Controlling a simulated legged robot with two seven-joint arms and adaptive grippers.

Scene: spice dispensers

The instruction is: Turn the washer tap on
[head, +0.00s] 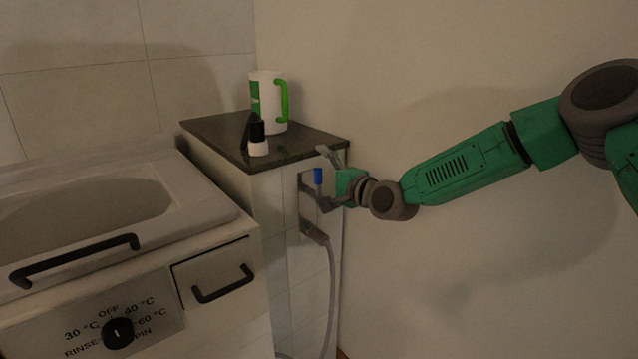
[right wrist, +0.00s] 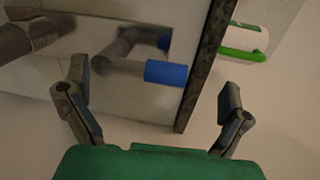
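The washer tap is a grey metal pipe fitting on the tiled side of a low cabinet, with a blue handle (head: 318,176). In the right wrist view the blue handle (right wrist: 166,73) points right from its grey stem, just ahead of the gap between my fingertips. My right gripper (head: 328,178) is open and empty at the tap. Its two fingers are spread wide in the right wrist view (right wrist: 154,88), one on each side of the handle; I cannot tell whether either touches it. My left gripper is not in view.
A grey hose (head: 331,280) hangs below the tap. The dark countertop (head: 215,137) above holds a white jug with a green handle (head: 267,95) and a small black-and-white bottle (head: 257,140). The washing machine (head: 215,300) stands left. A bare wall is behind my right arm.

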